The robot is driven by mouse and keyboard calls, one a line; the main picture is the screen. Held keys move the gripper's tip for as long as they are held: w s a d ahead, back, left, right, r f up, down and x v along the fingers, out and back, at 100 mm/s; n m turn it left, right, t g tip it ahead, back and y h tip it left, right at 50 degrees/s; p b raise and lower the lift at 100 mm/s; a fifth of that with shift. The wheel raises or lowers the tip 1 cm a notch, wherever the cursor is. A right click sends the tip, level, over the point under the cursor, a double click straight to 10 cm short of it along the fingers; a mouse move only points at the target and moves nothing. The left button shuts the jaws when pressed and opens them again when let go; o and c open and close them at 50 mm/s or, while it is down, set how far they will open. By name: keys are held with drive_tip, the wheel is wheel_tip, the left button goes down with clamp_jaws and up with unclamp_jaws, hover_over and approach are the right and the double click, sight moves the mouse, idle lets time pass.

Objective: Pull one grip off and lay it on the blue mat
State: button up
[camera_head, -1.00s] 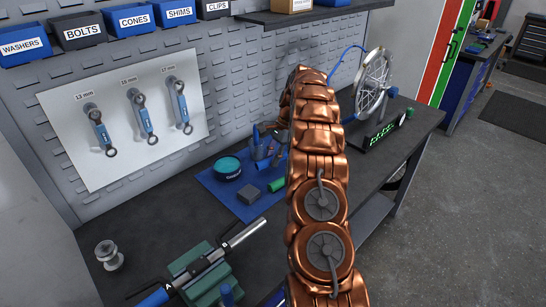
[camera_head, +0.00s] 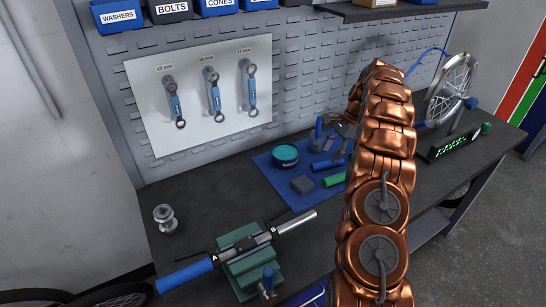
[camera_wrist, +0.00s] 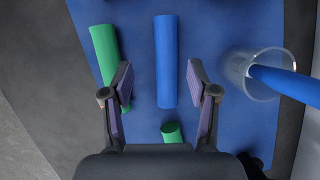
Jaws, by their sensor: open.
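A silver handlebar is clamped in a green vise (camera_head: 243,260). Its left end, marked A, carries a blue grip (camera_head: 185,275); its right end (camera_head: 298,222), marked B, is bare metal. The blue mat (camera_head: 265,160) lies on the bench behind it. In the wrist view a blue cylinder (camera_wrist: 165,45) like a grip lies on the mat (camera_wrist: 215,30), flanked by a green cylinder (camera_wrist: 104,50), with another green piece (camera_wrist: 172,132) nearer. My gripper (camera_wrist: 159,75) is open and empty above the mat, fingers either side of the blue cylinder's near end. My arm hides the gripper in the head view.
A teal tin (camera_head: 285,155) and grey block (camera_head: 302,184) lie on the mat. A clear cup (camera_wrist: 258,75) with a blue object is at right in the wrist view. A metal spool part (camera_head: 165,218) stands left on the bench. A wheel stand (camera_head: 455,145) is at right.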

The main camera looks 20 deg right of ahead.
wheel_tip(320, 180, up, 5)
drive_tip(key=a+p, duration=0.1)
drive_tip(key=p, duration=0.1)
drive_tip(key=s+a+r+n+g+h+p, duration=0.1)
drive_tip(key=s+a+n+g+h+p, duration=0.1)
drive_tip(key=a+n, duration=0.6)
drive_tip(key=s+a+r+n+g+h+p, duration=0.1)
drive_tip(key=a+n, duration=0.8)
drive_tip(key=a, duration=1)
drive_tip(key=shift+s+a+r+g+h+p, duration=0.45)
drive_tip(key=shift+g+p, duration=0.25)
drive_tip(key=shift+g, duration=0.3)
drive_tip(key=s+a+r+t, duration=0.1)
drive_tip(key=s+r, duration=0.4)
drive_tip(key=s, duration=0.3)
drive_tip(key=s+r, duration=0.5)
drive_tip(key=s, duration=0.3)
drive_tip(key=s+f+n+t+b, duration=0.1)
drive_tip(key=s, duration=2.1)
drive_tip(key=shift+s+a+n+t+h, duration=0.15)
drive_tip(key=shift+a+n+t+h, duration=0.15)
drive_tip(key=shift+t+h, duration=0.1)
